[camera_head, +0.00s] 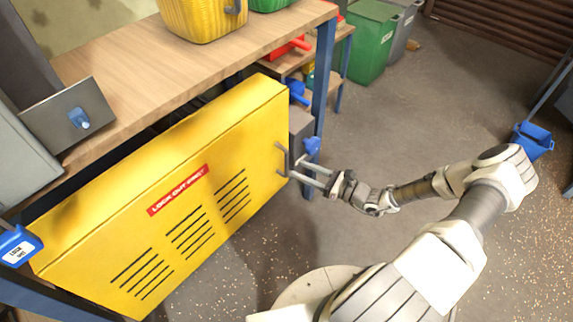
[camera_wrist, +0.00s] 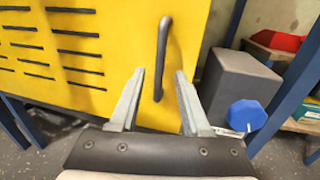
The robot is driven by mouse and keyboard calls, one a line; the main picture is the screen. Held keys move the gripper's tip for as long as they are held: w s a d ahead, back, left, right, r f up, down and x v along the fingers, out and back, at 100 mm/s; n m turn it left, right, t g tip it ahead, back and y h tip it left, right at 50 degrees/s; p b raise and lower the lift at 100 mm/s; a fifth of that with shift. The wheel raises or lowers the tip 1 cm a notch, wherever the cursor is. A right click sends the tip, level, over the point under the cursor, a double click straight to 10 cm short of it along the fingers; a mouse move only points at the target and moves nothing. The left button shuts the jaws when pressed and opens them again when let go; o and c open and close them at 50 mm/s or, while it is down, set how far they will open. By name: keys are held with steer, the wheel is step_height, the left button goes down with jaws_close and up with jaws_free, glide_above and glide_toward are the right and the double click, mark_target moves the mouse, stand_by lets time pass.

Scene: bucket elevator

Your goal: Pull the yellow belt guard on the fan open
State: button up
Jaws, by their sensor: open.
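The yellow belt guard (camera_head: 100,232) is a large box-like cover with black louvre slots and a red lock-out label, set under the wooden bench. It also fills much of the wrist view (camera_wrist: 120,45). Its grey bar handle (camera_head: 280,158) stands upright near the guard's right edge. In the wrist view the handle (camera_wrist: 162,58) shows between and beyond the fingertips. My gripper (camera_head: 299,168) is open, with its fingers pointing at the handle. In the wrist view my gripper (camera_wrist: 160,76) has its two fingers either side of the handle's lower part. I cannot tell whether they touch it.
The wooden bench (camera_head: 130,75) overhangs the guard, with a blue leg (camera_head: 325,75) close to my gripper. A grey box (camera_wrist: 238,85) with a blue knob (camera_wrist: 247,116) stands right of the guard. Green bins (camera_head: 370,45) stand farther back. Open floor (camera_head: 420,110) lies to the right.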

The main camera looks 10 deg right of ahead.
mark_target(286, 174)
steer(key=x, duration=0.6)
steer(key=shift+b, duration=0.35)
jaws_close()
stand_by(1.0)
